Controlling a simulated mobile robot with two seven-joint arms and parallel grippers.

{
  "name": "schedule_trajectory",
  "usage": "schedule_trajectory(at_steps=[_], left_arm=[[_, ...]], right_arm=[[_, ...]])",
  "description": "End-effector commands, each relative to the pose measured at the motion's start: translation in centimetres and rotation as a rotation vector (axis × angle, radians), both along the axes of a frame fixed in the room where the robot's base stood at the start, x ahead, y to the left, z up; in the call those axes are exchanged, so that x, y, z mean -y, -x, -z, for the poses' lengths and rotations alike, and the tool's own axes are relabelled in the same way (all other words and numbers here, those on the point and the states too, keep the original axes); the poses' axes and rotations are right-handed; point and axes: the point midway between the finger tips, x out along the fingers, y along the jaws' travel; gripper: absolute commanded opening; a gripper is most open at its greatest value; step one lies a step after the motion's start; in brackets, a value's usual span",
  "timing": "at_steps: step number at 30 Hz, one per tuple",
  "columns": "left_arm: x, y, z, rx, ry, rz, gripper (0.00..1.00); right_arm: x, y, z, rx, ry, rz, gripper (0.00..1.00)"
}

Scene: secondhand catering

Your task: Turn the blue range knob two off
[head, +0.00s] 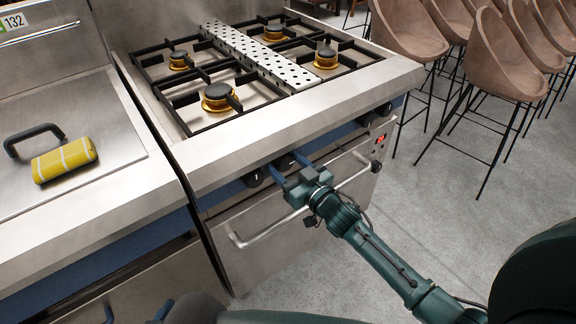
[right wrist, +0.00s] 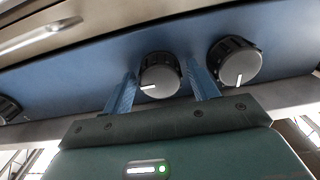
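The blue range (head: 226,193) has a row of black knobs with grey faces along its blue front panel. The knob second from the left (head: 284,162) sits between the fingers of my right gripper (head: 286,165). In the right wrist view, which looks upside down, this knob (right wrist: 160,76) has its white mark pointing picture-left. The fingers (right wrist: 163,90) stand either side of it with small gaps showing. The leftmost knob (head: 253,178) also shows in the wrist view (right wrist: 236,62), its mark pointing picture-down. My left gripper (head: 136,312) shows only as two separated blue fingertips at the bottom.
The oven door handle (head: 290,222) runs just below the knobs. Bar stools (head: 492,65) stand right, past open floor.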

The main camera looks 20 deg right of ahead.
Motion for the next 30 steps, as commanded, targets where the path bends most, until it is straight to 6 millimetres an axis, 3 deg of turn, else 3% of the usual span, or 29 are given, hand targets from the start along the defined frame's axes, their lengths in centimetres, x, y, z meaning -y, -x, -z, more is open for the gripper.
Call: schedule_trajectory(at_steps=[14,23,30], left_arm=[[0.03,-0.05,-0.09,0.002,0.001,0.0,0.36],[0.06,-0.05,-0.18,0.003,0.001,0.0,0.36],[0.07,-0.06,-0.35,0.004,-0.002,0.001,0.36]], right_arm=[[0.02,0.03,0.01,0.0,0.0,0.0,0.21],[0.03,0.03,0.0,0.014,0.039,0.0,0.21],[0.07,0.02,-0.01,0.063,0.174,0.001,0.21]])
